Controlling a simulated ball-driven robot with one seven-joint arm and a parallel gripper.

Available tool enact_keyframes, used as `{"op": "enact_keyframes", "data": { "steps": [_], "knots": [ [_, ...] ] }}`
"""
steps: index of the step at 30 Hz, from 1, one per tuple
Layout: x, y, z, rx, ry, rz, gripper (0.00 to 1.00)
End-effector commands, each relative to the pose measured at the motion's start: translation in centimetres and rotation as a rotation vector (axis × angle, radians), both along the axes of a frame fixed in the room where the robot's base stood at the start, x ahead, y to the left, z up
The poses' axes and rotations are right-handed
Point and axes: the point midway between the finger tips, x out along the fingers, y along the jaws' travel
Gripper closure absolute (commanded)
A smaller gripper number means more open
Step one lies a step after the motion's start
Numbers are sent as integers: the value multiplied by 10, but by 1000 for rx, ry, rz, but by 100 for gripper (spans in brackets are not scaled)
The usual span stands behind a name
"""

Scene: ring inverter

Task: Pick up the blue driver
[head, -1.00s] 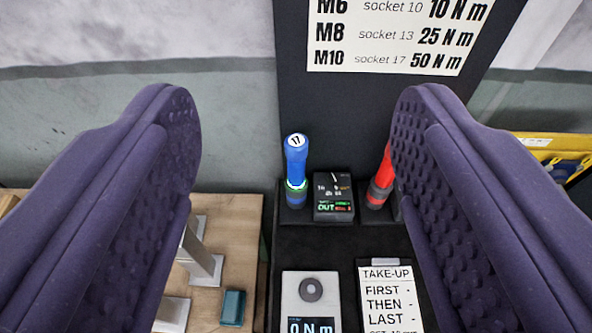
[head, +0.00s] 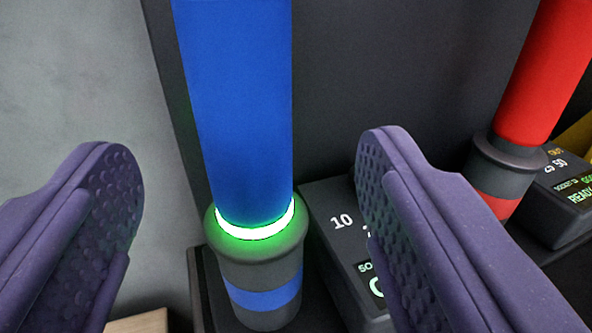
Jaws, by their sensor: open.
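The blue driver (head: 238,110) stands upright in a dark grey holder with a blue band (head: 262,290). A ring at its base glows green. The driver's top is cut off by the upper edge of the view. My gripper (head: 250,215) is open, with one purple padded finger on each side of the driver in the picture. Both fingers show a gap to the driver, and nothing is held between them.
A red driver (head: 545,75) stands in its own holder at the right. A dark display box (head: 340,225) sits right of the blue driver, partly hidden by my right finger. Another display box (head: 568,195) is at the right edge. A dark panel (head: 400,80) rises behind.

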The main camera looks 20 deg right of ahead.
Motion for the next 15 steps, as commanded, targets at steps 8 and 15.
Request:
{"op": "enact_keyframes", "data": {
  "steps": [8,15],
  "knots": [
    [38,-8,-8,1,-3,-2,28],
    [70,-15,-9,2,-5,-3,28]
  ]
}}
